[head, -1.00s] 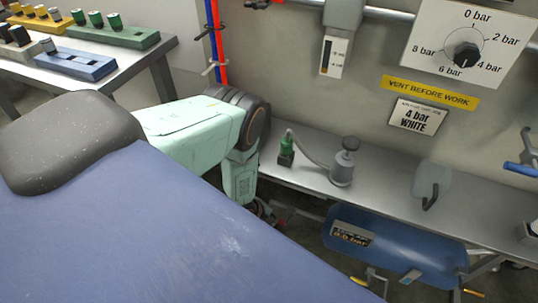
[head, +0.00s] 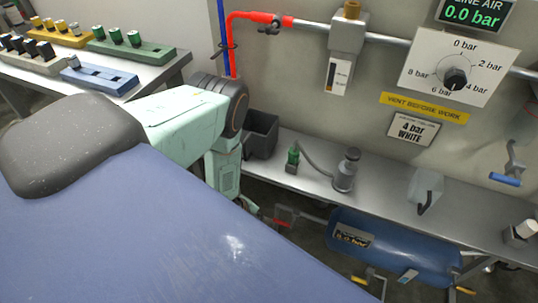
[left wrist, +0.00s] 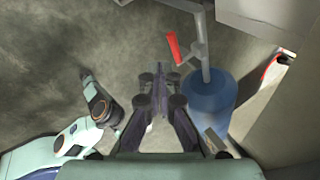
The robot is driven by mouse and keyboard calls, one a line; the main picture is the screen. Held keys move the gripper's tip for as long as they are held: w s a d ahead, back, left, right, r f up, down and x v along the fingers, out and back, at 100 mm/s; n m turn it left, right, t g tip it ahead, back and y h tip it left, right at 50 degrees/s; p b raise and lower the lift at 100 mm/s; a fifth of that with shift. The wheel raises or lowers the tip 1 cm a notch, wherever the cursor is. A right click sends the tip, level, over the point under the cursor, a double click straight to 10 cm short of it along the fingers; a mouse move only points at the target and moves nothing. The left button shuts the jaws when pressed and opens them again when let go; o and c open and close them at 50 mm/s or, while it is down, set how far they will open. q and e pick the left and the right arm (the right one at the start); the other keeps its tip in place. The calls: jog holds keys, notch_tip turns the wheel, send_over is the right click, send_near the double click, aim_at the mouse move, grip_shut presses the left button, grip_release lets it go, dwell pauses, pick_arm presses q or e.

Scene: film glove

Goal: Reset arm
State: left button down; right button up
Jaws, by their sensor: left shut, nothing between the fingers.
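My left arm reaches out past the blue surface of my body in the head view. Its gripper (head: 252,208) hangs low by the bench's front edge, mostly hidden by my arm and body. In the left wrist view my left gripper (left wrist: 158,72) is shut and empty, with its dark fingers together above the grey floor. A blue air tank (head: 392,249) is under the bench, to the right of the gripper. The tank also shows close on the right in the left wrist view (left wrist: 208,100). My right gripper is in neither view.
The metal bench (head: 385,192) holds a dark bin (head: 262,136), a green fitting (head: 292,160) with a hose, and a clear container (head: 425,186). A red-handled valve (head: 284,217) sits near the gripper. A dial panel (head: 460,66) and 0.0 bar display (head: 474,13) are on the wall.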

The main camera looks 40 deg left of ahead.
pick_arm(q)
jog(key=shift+s+a+r+p, duration=0.5)
jog(key=shift+s+a+r, duration=0.4)
jog(key=shift+a+r, duration=0.1)
jog(key=s+d+r+n+g, duration=0.2)
jog(key=s+d+n, duration=0.2)
jog(key=s+n, duration=0.3)
jog(key=s+d+r+n+g, duration=0.1)
jog(key=s+d+n, duration=0.2)
jog(key=s+n, duration=0.4)
jog(key=s+d+r+n+g+y, duration=0.1)
jog(key=s+d+r+n, duration=0.1)
jog(key=r, duration=0.5)
jog(key=s+d+r+n+g+y, duration=0.1)
jog(key=s+d+r+n, duration=0.2)
jog(key=r, duration=0.4)
jog(key=shift+s+r+n+p, duration=0.35)
jog(key=shift+s+n, duration=0.15)
jog(key=shift+s, duration=0.15)
